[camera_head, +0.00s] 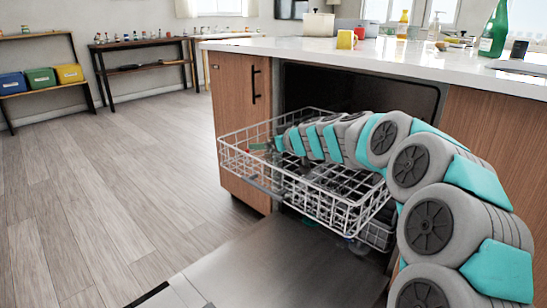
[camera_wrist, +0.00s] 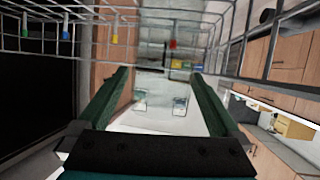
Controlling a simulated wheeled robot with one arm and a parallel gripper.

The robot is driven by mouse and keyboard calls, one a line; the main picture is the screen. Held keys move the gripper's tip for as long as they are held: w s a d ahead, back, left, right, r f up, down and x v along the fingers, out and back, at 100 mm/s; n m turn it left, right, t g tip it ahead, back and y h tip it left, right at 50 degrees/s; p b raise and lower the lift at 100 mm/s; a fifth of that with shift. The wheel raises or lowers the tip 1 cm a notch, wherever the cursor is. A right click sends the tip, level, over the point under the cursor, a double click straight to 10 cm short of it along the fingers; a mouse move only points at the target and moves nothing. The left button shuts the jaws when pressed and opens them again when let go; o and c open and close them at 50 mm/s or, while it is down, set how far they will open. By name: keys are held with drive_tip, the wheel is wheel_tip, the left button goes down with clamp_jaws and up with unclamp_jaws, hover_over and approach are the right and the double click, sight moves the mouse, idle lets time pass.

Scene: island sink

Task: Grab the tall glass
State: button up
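My gripper (camera_wrist: 160,76) shows two green fingers spread wide apart in the wrist view. In the head view my gripper (camera_head: 266,147) is at the upper rack, towards its left side, and the arm crosses the rack from the right. I cannot clearly make out the tall glass. A pale, see-through patch shows beyond and between the fingers in the wrist view, but I cannot tell whether it is glass. In the head view my arm hides part of the rack.
The white wire upper rack (camera_head: 335,205) is pulled out of the dishwasher. The open dishwasher door (camera_head: 290,270) lies below it. A clear item (camera_head: 358,247) shows low under the rack. The white counter (camera_head: 400,58) overhangs behind. Wooden floor at left is free.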

clamp_jaws()
idle(0.6)
